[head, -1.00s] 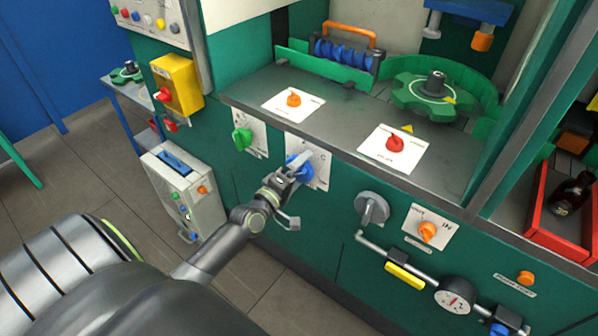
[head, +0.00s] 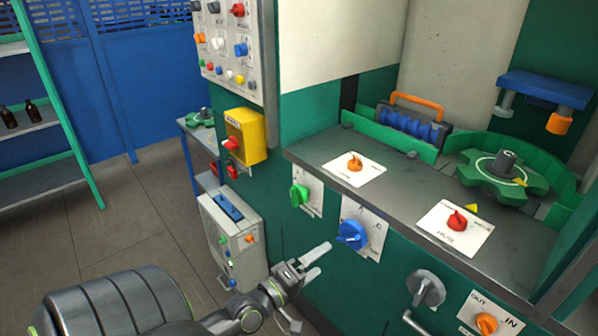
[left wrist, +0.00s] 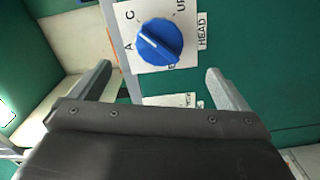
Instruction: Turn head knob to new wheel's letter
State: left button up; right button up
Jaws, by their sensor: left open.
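The blue head knob (head: 352,234) sits on a white plate on the green machine front. In the left wrist view the knob lies beyond the open fingers. My right gripper is not in view.
A green knob (head: 299,195) is left of the head knob. An orange knob (head: 355,163) and a red knob (head: 457,221) are on the deck. A grey handwheel (head: 426,287) juts out at lower right. Another star wheel (head: 200,118) lies on a side table.

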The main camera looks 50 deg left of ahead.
pick_arm(q)
jog(key=shift+s+a+b, duration=0.15)
jog(key=shift+s+b, duration=0.35)
jog(key=shift+s, duration=1.95)
